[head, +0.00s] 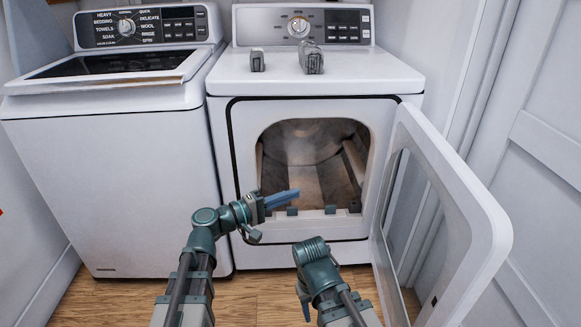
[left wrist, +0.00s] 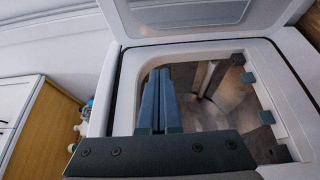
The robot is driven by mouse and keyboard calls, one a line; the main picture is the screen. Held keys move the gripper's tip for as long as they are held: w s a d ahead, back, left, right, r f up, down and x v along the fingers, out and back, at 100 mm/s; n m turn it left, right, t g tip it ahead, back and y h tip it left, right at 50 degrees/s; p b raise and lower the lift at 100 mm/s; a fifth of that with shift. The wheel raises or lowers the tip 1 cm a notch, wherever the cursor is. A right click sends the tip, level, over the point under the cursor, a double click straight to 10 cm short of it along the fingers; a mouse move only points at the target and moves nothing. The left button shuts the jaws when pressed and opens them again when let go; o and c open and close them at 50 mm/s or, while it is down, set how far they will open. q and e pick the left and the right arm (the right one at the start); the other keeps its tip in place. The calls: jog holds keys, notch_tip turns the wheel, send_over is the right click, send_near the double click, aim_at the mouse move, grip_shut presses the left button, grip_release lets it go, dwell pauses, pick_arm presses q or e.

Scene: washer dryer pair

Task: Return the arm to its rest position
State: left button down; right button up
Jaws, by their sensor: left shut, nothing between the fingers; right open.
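My left arm reaches in from the lower left in the head view. Its gripper (head: 295,193) is shut and empty, its blue fingers pointing right in front of the dryer opening's lower part. In the left wrist view the two blue fingers (left wrist: 155,98) lie side by side with nothing between them, seen against the opening. My right gripper (head: 306,311) is lower, near the bottom middle of the head view, pointing down; it is open, and mostly hidden by its own wrist. The white dryer (head: 310,88) has its drum (head: 312,165) exposed, and I see nothing inside it.
The dryer door (head: 490,225) stands wide open on the right, close to my right arm. A white top-load washer (head: 110,170) stands on the left. Two small grey objects (head: 257,60) (head: 311,58) sit on the dryer top. Wood floor (head: 130,297) shows below the machines.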

pick_arm(q)
jog(key=s+a+f+m+g+y, duration=0.1)
jog(key=s+f+m+g+y, duration=0.2)
jog(key=f, duration=0.5)
jog(key=s+a+f+m+g+y, duration=0.2)
jog(key=s+f+g+y, duration=0.15)
jog(key=f, duration=0.35)
jog(key=s+a+f+m+g+y, duration=0.1)
jog(key=s+a+f+y, duration=0.25)
jog(key=a+y, duration=0.2)
jog(key=s+a+f+g+y, duration=0.1)
jog(key=s+a+f+y, duration=0.25)
jog(key=a, duration=0.35)
jog(key=s+d+r+m+y+p, duration=0.1)
jog(key=s+d+r+m+p, duration=0.15)
jog(key=d, duration=0.25)
jog(key=s+d+r+m+p, duration=0.1)
jog(key=s+d+m, duration=0.15)
jog(key=d, duration=0.25)
notch_tip(320, 180, up, 38)
jog(key=s+n+p, duration=0.1)
jog(key=p, duration=3.6)
jog(key=shift+d+f+g, duration=0.25)
jog(key=shift+d+g, duration=0.05)
jog(key=shift+g, duration=0.15)
